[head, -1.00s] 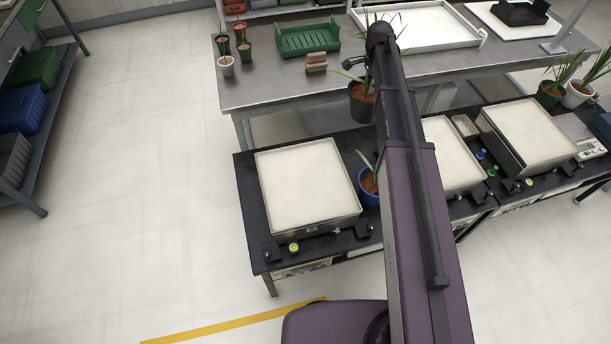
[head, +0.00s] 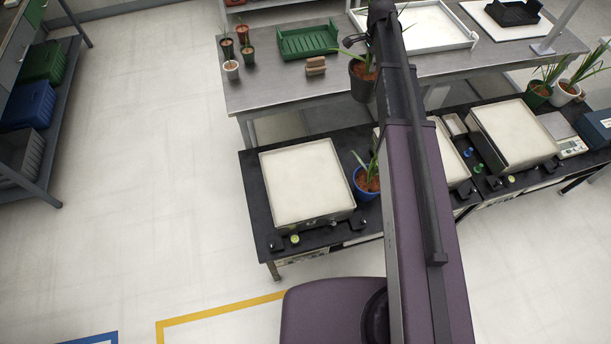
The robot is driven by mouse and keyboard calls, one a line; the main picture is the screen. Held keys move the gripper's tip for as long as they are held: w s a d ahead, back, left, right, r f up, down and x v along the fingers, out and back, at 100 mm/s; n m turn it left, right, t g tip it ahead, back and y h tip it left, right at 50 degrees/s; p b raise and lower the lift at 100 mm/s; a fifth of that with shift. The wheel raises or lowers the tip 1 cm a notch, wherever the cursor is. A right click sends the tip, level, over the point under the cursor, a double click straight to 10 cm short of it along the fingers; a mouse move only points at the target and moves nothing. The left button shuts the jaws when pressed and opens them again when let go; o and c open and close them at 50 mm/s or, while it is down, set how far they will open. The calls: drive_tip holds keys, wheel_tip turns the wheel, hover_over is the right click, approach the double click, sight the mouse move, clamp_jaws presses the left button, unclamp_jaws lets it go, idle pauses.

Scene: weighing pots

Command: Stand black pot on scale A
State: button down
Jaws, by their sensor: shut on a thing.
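The black pot (head: 363,86) with a green plant and reddish soil hangs upright from my gripper (head: 366,42), above the gap between the metal table and the black bench. My gripper is shut on it; my arm hides much of the fingers and the pot's right side. Three scales with pale square tops are on the black benches: a left one (head: 304,182), a middle one (head: 453,158) partly behind my arm, and a right one (head: 515,135). Their tops look empty. I cannot read which is scale A.
A blue pot with a plant (head: 366,190) stands beside the left scale. The metal table (head: 275,92) behind holds small pots, a green tray (head: 308,42) and a white tray (head: 430,27). A green pot (head: 537,95) and a white pot (head: 565,92) stand at right. Left floor is open.

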drive_tip(key=shift+r+p, duration=0.4)
drive_tip(key=shift+r, duration=0.3)
drive_tip(key=shift+d, duration=0.15)
